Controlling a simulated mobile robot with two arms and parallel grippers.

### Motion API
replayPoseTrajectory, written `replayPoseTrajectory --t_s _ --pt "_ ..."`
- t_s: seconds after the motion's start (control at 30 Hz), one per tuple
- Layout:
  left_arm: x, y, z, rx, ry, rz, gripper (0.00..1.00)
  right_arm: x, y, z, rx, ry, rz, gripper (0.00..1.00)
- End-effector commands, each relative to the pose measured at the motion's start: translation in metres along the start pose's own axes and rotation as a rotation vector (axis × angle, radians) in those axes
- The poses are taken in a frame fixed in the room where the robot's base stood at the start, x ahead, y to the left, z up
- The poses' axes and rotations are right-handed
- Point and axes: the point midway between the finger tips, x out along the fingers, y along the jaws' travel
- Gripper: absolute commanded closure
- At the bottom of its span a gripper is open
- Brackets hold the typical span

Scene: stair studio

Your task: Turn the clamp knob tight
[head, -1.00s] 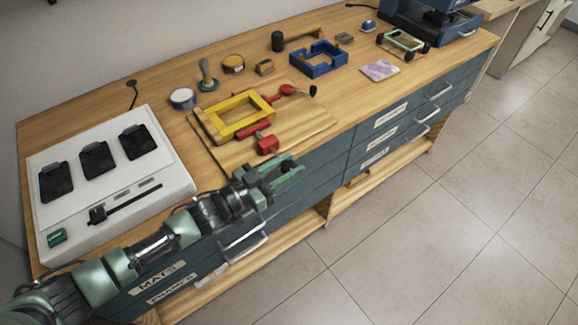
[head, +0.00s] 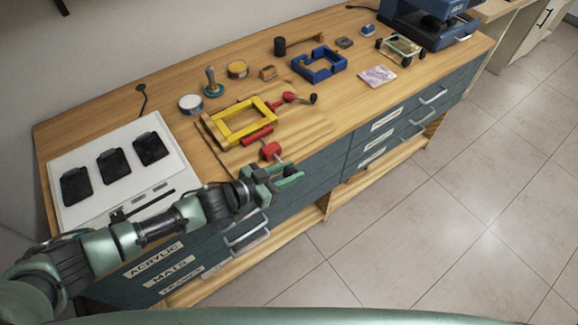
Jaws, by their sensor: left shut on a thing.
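A yellow rectangular frame (head: 222,128) lies on a wooden board (head: 295,132) near the front edge of the bench. Two red clamps sit at its right side. The far clamp (head: 289,97) ends in a black knob (head: 313,99) that stands free. The near clamp (head: 271,151) points toward the front edge. My left gripper (head: 283,176), with green fingers, is at the front edge just below the near clamp. It is shut on the near clamp's dark knob (head: 291,171), which the fingers mostly hide. My right gripper is out of view.
A white panel with black pads (head: 75,150) lies at the left. A blue frame (head: 320,76), a stamp (head: 211,85), round tins (head: 190,102) and a mallet (head: 280,46) stand behind. Drawers with handles (head: 247,238) are below the bench top.

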Motion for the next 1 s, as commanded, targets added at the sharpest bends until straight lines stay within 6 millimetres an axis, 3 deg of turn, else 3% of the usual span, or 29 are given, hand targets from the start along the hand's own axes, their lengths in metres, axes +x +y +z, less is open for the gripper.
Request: replayPoseTrajectory --t_s 0.03,0.2,0.23,0.27,0.87,1.0 --pt "0.0014 0.0086 0.0025 -0.005 0.001 0.014 1.0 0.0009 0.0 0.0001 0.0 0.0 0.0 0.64" --pt "0.0014 0.0092 0.0027 -0.006 0.001 0.015 1.0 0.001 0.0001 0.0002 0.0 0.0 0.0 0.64" --pt "0.0014 0.0094 0.0027 -0.006 0.001 0.015 0.61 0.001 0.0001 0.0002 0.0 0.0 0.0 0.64" --pt "0.0014 0.0095 0.0029 -0.006 0.001 0.015 0.56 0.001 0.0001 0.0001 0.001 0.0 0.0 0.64" --pt "0.0005 0.0036 0.001 -0.001 0.002 0.006 0.56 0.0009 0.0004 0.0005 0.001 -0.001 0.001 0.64" --pt "-0.0071 0.0026 0.0025 -0.001 0.001 0.005 0.56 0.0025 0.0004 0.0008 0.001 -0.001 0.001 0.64"
